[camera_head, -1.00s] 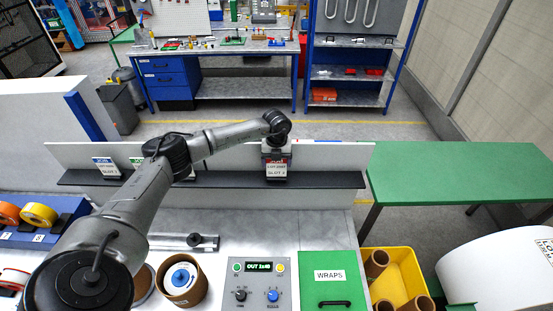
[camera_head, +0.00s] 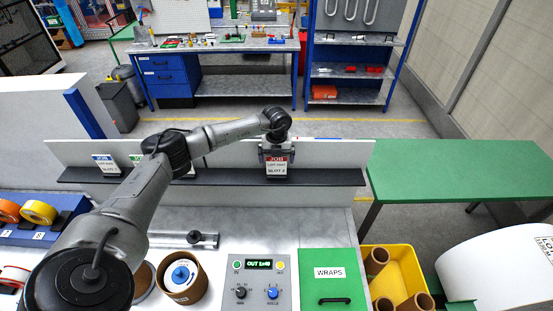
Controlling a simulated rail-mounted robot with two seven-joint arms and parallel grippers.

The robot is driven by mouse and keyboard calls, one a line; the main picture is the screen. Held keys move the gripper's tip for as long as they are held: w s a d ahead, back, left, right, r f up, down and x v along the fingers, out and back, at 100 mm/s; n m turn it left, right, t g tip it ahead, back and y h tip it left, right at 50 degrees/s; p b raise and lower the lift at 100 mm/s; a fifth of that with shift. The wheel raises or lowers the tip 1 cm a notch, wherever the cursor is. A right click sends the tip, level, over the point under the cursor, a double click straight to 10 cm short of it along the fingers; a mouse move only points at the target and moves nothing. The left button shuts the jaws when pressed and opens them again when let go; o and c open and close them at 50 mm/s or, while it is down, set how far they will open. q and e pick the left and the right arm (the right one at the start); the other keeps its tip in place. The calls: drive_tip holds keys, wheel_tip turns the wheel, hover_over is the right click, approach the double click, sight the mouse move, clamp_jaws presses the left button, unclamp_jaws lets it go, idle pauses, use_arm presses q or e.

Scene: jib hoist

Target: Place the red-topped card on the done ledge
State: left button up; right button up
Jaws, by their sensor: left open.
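The red-topped card (camera_head: 276,169) stands upright on the dark ledge (camera_head: 325,179) that runs along the white back panel. Its red band reads JOB, and a SLOT label shows below. My left gripper (camera_head: 276,152) points down at the top of this card and is open, with its fingers close to the card's upper edge. I cannot tell whether they touch it. A blue-topped card (camera_head: 105,164) and a green-topped card (camera_head: 137,161) stand further left on the same ledge, the green one partly hidden by my arm. No marking shows which ledge is the done ledge. My right gripper is out of view.
A control box (camera_head: 258,284) with a lit display, a green WRAPS lid (camera_head: 331,262) and a yellow bin (camera_head: 403,265) of rolls sit in front. A green table (camera_head: 460,170) is at the right. The ledge right of the red-topped card is clear.

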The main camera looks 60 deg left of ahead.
use_arm(q)
wheel_tip(320, 180, up, 10)
drive_tip(key=b, duration=0.3)
drive_tip(key=shift+f, duration=0.1)
drive_tip(key=w+d+f+m+t+h, duration=0.2)
drive_tip(key=w+d+f+h, duration=0.1)
drive_tip(key=d, duration=0.7)
drive_tip(key=w+d+f+m+t+h, duration=0.1)
drive_tip(key=w+d+f+m+h, duration=0.15)
drive_tip(key=d, duration=0.65)
drive_tip(key=s+d+r+n+t+h, duration=0.1)
drive_tip(key=d+n+t+h, duration=0.3)
drive_tip(key=d, duration=0.6)
drive_tip(key=s+d+r+n+t+h, duration=0.1)
drive_tip(key=s+d+n+t+h, duration=0.1)
drive_tip(key=d+t+h, duration=0.6)
drive_tip(key=s+a+f+n+y, duration=0.3)
drive_tip(key=s+f+n+y, duration=0.8)
drive_tip(key=n+y, duration=0.8)
drive_tip(key=s+d+f+n+g+h, duration=0.1)
drive_tip(key=s+f+g, duration=0.3)
drive_tip(key=s, duration=0.6)
drive_tip(key=s+d+f+n+g, duration=0.1)
drive_tip(key=s+f+g, duration=0.3)
drive_tip(key=s+g, duration=0.3)
drive_tip(key=s, duration=0.3)
drive_tip(key=shift+s+f+h, duration=0.35)
drive_tip(key=shift+s, duration=0.05)
